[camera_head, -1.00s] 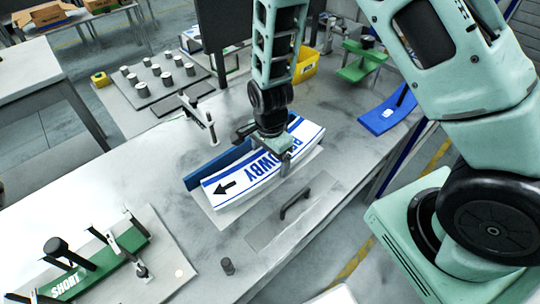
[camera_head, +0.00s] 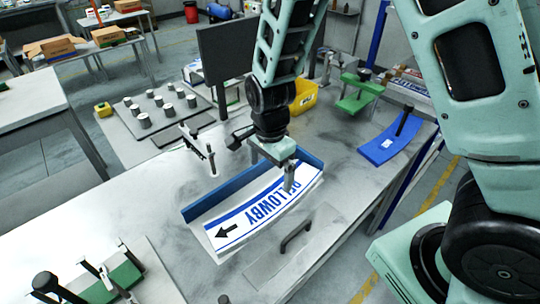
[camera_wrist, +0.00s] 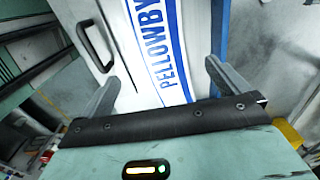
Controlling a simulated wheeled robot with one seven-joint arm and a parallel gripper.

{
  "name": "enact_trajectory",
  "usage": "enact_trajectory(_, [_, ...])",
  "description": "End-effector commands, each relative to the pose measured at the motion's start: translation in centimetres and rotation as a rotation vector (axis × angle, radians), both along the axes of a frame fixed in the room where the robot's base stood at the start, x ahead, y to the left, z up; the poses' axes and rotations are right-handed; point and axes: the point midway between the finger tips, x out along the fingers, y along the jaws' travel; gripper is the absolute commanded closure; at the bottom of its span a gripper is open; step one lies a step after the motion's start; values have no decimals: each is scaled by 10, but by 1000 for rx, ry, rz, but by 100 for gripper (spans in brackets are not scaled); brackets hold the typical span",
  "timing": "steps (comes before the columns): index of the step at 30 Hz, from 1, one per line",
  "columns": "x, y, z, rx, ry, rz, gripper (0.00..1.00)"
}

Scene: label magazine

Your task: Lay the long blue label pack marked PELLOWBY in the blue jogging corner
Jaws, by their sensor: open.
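The long white label pack marked PELLOWBY (camera_head: 236,225), with blue stripes and a black arrow, lies face up and level along the blue jogging corner (camera_head: 213,201). The corner's long wall runs behind the pack; whether they touch is unclear. The pack also shows in the wrist view (camera_wrist: 165,50), with the blue wall (camera_wrist: 221,30) along its right side. My gripper (camera_head: 289,178) is over the pack's far right part and hides some lettering. In the wrist view my gripper (camera_wrist: 163,82) is open, its fingers wide apart with the pack beyond them.
A dark handle (camera_head: 297,235) stands on a plate in front of the pack. A clamp stand (camera_head: 199,150) is behind the corner. A blue curved piece with a black post (camera_head: 388,148), a green stand (camera_head: 360,95) and a yellow bin (camera_head: 304,96) stand beyond. A green fixture (camera_head: 115,282) is front left.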

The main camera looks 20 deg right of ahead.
Motion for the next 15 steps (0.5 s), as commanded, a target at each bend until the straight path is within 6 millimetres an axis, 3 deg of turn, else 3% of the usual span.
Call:
enact_trajectory(6, [1, 1, 36, 2, -3, 2, 0])
enact_trajectory(11, [0, 1, 50, 1, -1, 6, 0])
enact_trajectory(15, [-17, 14, 63, 29, 5, 156, 0])
